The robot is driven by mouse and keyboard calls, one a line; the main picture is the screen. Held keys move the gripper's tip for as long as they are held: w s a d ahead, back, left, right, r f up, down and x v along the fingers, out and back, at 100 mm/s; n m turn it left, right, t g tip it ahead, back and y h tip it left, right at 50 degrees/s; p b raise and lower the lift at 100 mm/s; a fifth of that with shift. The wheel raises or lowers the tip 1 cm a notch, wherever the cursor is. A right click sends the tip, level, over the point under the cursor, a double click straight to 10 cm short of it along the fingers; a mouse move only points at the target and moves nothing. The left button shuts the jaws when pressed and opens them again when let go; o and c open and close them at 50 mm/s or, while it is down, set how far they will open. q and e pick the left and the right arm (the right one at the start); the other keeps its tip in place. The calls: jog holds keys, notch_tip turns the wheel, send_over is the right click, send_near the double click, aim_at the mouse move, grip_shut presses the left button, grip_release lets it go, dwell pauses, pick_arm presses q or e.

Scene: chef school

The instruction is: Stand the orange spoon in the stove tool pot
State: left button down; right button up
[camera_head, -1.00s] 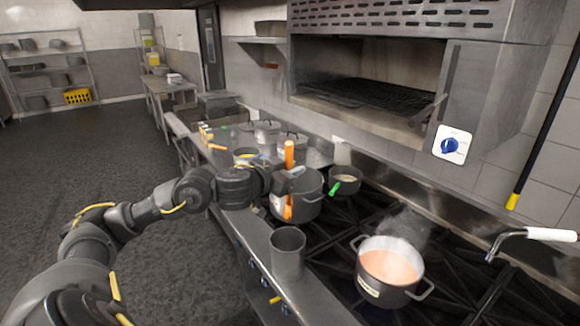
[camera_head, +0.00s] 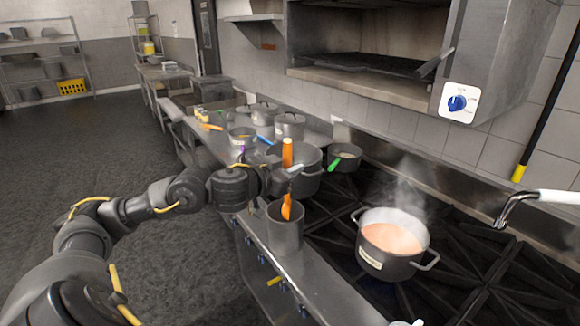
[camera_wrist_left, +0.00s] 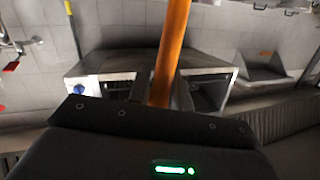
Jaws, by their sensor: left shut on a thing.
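The orange spoon (camera_head: 287,157) is upright in the head view, and its handle also shows in the left wrist view (camera_wrist_left: 170,50). My left gripper (camera_head: 287,178) is shut on it partway down. The spoon's lower end shows at the mouth of the grey metal tool pot (camera_head: 285,237), inside the rim's outline. Whether it touches the bottom is hidden. The pot stands on the stove's front ledge. My right gripper is not in view.
A pot of orange soup (camera_head: 390,243) steams on the burners to the right. A large dark pot (camera_head: 308,183) stands just behind my gripper. A small pan (camera_head: 345,158) with a green handle is beside it. Several lidded pots are farther back.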

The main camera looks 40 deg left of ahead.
aim_at(290, 200)
pick_arm(q)
jog(key=shift+w+a+f+b, duration=0.35)
jog(key=shift+f+b, duration=0.95)
jog(key=shift+f, duration=0.5)
jog(key=shift+w+a+f+b, duration=0.3)
jog(key=shift+f+b, duration=1.05)
jog(key=shift+f, duration=0.4)
jog(key=shift+w+a+f+b, duration=0.25)
jog(key=shift+w+f+b, duration=0.1)
jog(key=shift+f+b, duration=1.2)
jog(key=shift+f, duration=0.25)
jog(key=c, duration=1.2)
grip_release()
jog(key=shift+s+a+r+p, duration=0.1)
jog(key=shift+s+r, duration=0.2)
jog(key=shift+s, duration=1.5)
jog(key=shift+s+r+p, duration=0.15)
jog(key=shift+s+r, duration=0.1)
jog(key=shift+s, duration=1.5)
jog(key=shift+s+a+r+p, duration=0.1)
jog(key=shift+s+r, duration=0.2)
jog(key=shift+s, duration=1.5)
